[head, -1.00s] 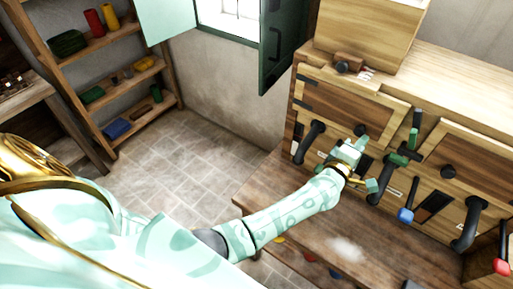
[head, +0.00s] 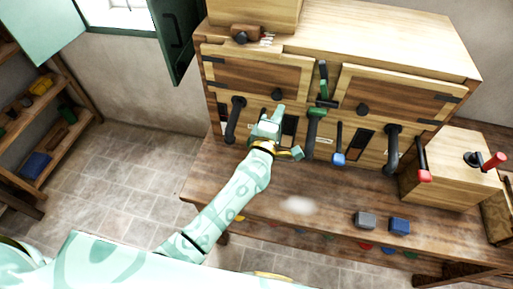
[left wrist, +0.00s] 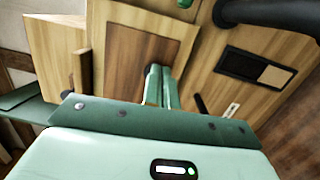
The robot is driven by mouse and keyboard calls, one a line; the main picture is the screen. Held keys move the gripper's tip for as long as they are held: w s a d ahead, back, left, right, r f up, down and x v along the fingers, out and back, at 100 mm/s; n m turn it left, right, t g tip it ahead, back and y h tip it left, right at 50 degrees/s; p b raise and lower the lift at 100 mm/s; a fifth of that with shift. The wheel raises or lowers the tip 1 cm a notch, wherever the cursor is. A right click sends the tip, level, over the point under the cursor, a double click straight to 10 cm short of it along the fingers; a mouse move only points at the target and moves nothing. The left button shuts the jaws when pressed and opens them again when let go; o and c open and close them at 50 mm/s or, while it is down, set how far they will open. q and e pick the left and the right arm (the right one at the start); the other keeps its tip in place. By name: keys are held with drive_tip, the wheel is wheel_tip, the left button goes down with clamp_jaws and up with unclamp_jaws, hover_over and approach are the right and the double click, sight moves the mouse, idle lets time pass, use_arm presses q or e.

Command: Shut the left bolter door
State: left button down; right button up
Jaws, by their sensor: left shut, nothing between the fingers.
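The left bolter door (head: 250,72) is a light wood frame with a darker panel, black hinges at its left and a round black knob (head: 277,94) low at its right. It looks flat against the bolter front (head: 222,125), but I cannot tell whether a small gap remains. My left gripper (head: 279,110) is shut and empty, just below the knob in front of the door's lower edge. In the left wrist view its fingers (left wrist: 161,84) point at the door (left wrist: 135,62); contact cannot be made out. My right gripper is not in view.
A right door (head: 385,100) stands beside the left one, with a green-handled lever (head: 316,113) between. Black pipes (head: 235,118) jut from the front. A green shutter (head: 178,40) stands at left.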

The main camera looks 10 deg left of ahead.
use_arm(q)
drive_tip(key=s+a, duration=0.2)
drive_tip(key=s, duration=1)
drive_tip(key=s+a+f+m+g+b, duration=0.1)
drive_tip(key=s+f+m+g, duration=0.3)
drive_tip(key=f, duration=0.7)
drive_tip(key=s+a+f+m+g+h+b, duration=0.15)
drive_tip(key=s+f+m, duration=0.4)
drive_tip(key=f, duration=0.55)
drive_tip(key=s+a+f+m+g+b, duration=0.1)
drive_tip(key=s+f+m+g, duration=0.4)
drive_tip(key=f, duration=0.6)
drive_tip(key=s+a+f+m+g+y+b, duration=0.1)
drive_tip(key=s+a+f+m+g+b, duration=0.1)
drive_tip(key=s+a+f, duration=0.3)
drive_tip(key=s+a+f+m+g+y+b, duration=0.2)
drive_tip(key=s+a+f, duration=0.3)
drive_tip(key=s+f, duration=0.5)
drive_tip(key=s+a+f+m+g+y+b, duration=0.1)
drive_tip(key=s+a+f+m+g+b, duration=0.1)
drive_tip(key=s+f, duration=0.6)
drive_tip(key=s+a+g+b, duration=0.1)
drive_tip(key=s+a+b, duration=0.1)
drive_tip(key=s+a, duration=0.1)
drive_tip(key=shift+b, duration=0.3)
drive_tip(key=shift+a, duration=0.1)
